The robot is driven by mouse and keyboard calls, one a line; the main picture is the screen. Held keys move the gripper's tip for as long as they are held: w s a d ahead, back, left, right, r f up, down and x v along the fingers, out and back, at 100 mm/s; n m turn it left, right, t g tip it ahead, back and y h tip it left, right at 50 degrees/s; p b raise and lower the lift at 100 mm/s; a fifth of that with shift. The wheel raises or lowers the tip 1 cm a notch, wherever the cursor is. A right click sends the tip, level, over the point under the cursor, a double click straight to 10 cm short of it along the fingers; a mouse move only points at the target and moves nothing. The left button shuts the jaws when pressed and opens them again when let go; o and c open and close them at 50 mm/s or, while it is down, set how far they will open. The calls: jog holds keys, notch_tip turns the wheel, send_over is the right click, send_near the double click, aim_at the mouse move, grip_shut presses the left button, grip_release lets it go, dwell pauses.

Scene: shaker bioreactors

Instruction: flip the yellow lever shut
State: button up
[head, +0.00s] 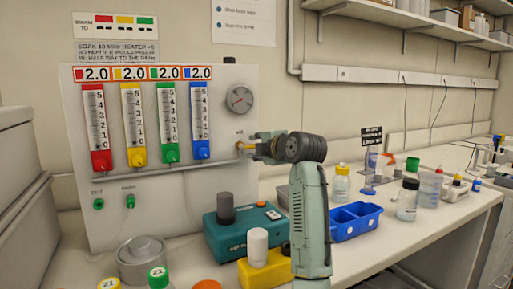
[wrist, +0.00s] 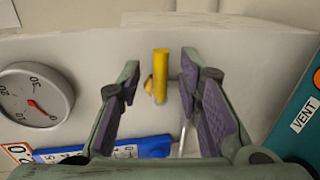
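The yellow lever (wrist: 161,66) is a short bar on a small brass fitting (wrist: 148,86) on the pale panel. In the wrist view it stands lengthwise between my gripper's fingers. In the head view only a small yellow bit of the lever (head: 241,146) shows at the panel's right edge; my gripper covers the rest. My gripper (wrist: 159,80) is open, with purple-padded fingers either side of the lever and a visible gap on both sides. My gripper also shows in the head view (head: 262,147), side-on against the panel edge.
A round gauge (head: 239,98) sits on the panel above the lever, with several coloured flowmeters (head: 132,120) to its left. Below my arm stand a teal device (head: 235,235), a yellow block (head: 262,274) and a blue tray (head: 371,224). Bottles (head: 407,200) crowd the bench to the right.

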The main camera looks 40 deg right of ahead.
jog(key=shift+s, duration=0.1)
jog(key=v, duration=1.2)
dwell(0.4)
